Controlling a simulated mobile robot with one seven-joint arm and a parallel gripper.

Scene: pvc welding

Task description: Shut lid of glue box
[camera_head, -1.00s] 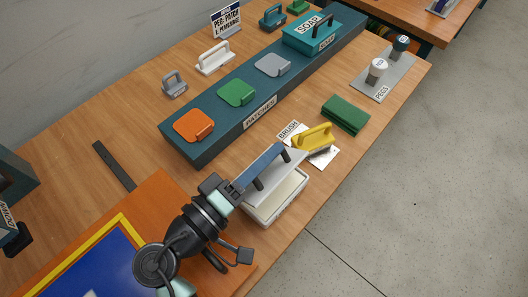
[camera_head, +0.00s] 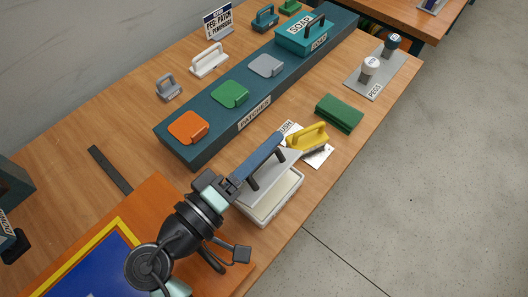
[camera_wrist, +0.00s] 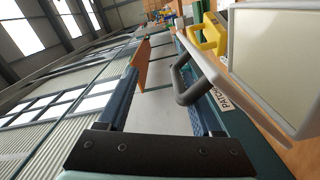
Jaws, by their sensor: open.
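The glue box (camera_head: 262,217) is a white box near the table's front edge, with a cream inside. Its light grey lid (camera_head: 287,166) is open and tilted up above the box. The lid carries a dark handle (camera_wrist: 188,92). In the wrist view, the lid (camera_wrist: 212,66) and the cream inside of the box (camera_wrist: 278,50) are at the right. My gripper (camera_head: 266,155) is at the lid's handle side. In the wrist view, my gripper's two fingers are apart, and the handle shows between them, closer to the right finger. I cannot tell whether they touch it.
A yellow-handled brush (camera_head: 307,138) lies just beyond the box, with a green pad (camera_head: 339,113) behind it. The long teal patch holder (camera_head: 188,158) with several patches runs along the left. An orange board (camera_head: 150,192) is at the lower left.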

